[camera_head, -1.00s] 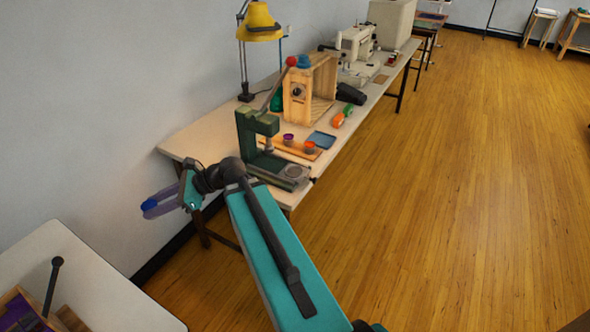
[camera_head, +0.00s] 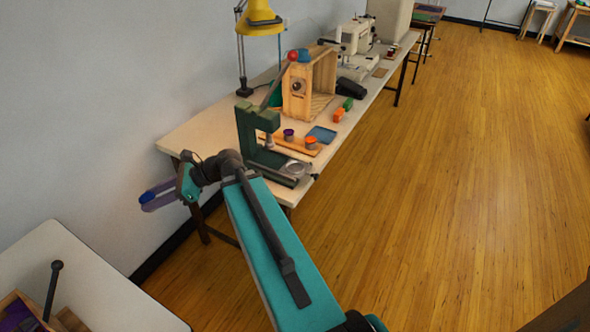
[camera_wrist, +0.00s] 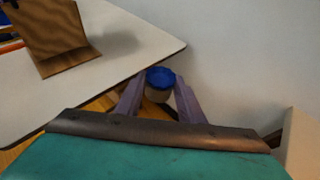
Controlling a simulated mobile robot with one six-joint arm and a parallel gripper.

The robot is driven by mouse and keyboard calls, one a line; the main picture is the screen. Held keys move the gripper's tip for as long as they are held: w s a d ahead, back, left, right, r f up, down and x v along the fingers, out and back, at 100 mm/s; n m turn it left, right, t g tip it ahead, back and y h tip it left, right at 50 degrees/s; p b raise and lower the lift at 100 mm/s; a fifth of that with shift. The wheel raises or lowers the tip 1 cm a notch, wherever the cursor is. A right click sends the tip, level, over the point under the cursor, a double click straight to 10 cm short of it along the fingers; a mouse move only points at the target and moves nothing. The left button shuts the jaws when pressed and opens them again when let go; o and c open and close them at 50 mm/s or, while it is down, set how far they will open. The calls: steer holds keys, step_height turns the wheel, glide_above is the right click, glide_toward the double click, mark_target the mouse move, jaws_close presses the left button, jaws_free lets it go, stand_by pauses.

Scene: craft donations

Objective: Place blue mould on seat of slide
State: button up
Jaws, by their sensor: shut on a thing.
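The blue mould (camera_wrist: 159,79) has a blue top and a pale grey body. My gripper (camera_wrist: 160,92) is shut on it, with one purple finger on each side. In the head view the mould (camera_head: 147,196) shows as a small blue patch between the fingers, off the left end of the long table, near the wall. The green press (camera_head: 258,135) stands on the near end of that table. Its slide (camera_head: 280,165) extends at the foot, with a round grey seat (camera_head: 298,167) at its outer end. The seat looks empty. My gripper is well to the left of it.
A wooden board (camera_head: 272,142) with a purple cup (camera_head: 289,135) and an orange cup (camera_head: 311,142) lies behind the press, beside a blue tray (camera_head: 321,134). A wooden box (camera_head: 296,92) and yellow lamp (camera_head: 259,14) stand farther back. A white table (camera_head: 85,265) is at front left.

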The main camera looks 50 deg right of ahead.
steer(key=s+d+f+m+t+h, duration=0.1)
steer(key=s+d, duration=0.5)
steer(key=d, duration=0.5)
steer(key=s+d+m+t+h, duration=0.15)
steer(key=s+d, duration=0.35)
steer(key=d, duration=0.6)
steer(key=s+d+f+m+t+h, duration=0.1)
steer(key=s+d+m, duration=0.1)
steer(key=s+d, duration=0.65)
steer(key=s+d+m+t+h, duration=0.1)
steer(key=s+d, duration=0.7)
steer(key=d, duration=0.1)
steer(key=shift+s+d, duration=0.3)
steer(key=shift+d, duration=0.05)
steer(key=shift+w+h, duration=0.1)
steer(key=shift+h, duration=0.15)
steer(key=p, duration=0.2)
glide_above(300, 169)
steer(key=shift+f, duration=0.75)
steer(key=shift+f, duration=0.15)
steer(key=shift+f+p, duration=0.35)
steer(key=shift+f, duration=1.25)
